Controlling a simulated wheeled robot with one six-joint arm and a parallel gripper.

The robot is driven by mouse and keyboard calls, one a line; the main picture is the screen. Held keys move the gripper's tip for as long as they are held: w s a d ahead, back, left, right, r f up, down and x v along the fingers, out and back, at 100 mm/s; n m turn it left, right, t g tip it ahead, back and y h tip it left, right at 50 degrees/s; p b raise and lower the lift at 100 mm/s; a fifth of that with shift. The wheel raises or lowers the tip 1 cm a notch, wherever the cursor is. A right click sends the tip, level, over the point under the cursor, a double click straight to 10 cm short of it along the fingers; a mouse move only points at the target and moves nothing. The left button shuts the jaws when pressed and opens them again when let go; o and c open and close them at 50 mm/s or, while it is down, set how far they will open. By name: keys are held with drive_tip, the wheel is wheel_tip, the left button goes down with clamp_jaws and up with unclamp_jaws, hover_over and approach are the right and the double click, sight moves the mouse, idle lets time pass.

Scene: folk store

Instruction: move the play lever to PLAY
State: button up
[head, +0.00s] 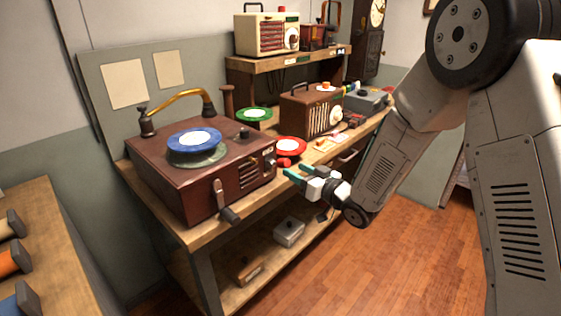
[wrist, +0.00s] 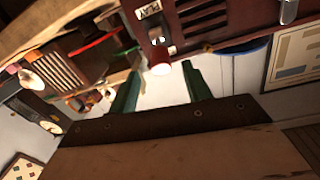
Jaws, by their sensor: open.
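The record player (head: 200,165) is a dark red-brown wooden box on the bench, with a blue disc (head: 194,139) on its platter. In the wrist view the red knob (wrist: 161,69) shows below a small light PLAY label (wrist: 150,10). My gripper (head: 295,169) is open with green fingers, just right of the knob in the head view. In the wrist view my gripper (wrist: 159,72) has the knob between its fingertips. I cannot tell whether either finger touches it.
A crank handle (head: 226,201) sticks out of the player's front. A red disc (head: 291,147), a green disc (head: 254,114) and a brown radio (head: 311,110) stand behind on the bench. The floor (head: 350,260) right of the bench is clear.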

sight(279, 160)
drive_tip(key=shift+w+a+r, duration=0.15)
drive_tip(key=shift+w+a, duration=0.05)
drive_tip(key=shift+a, duration=0.05)
drive_tip(key=x, duration=0.7)
clamp_jaws()
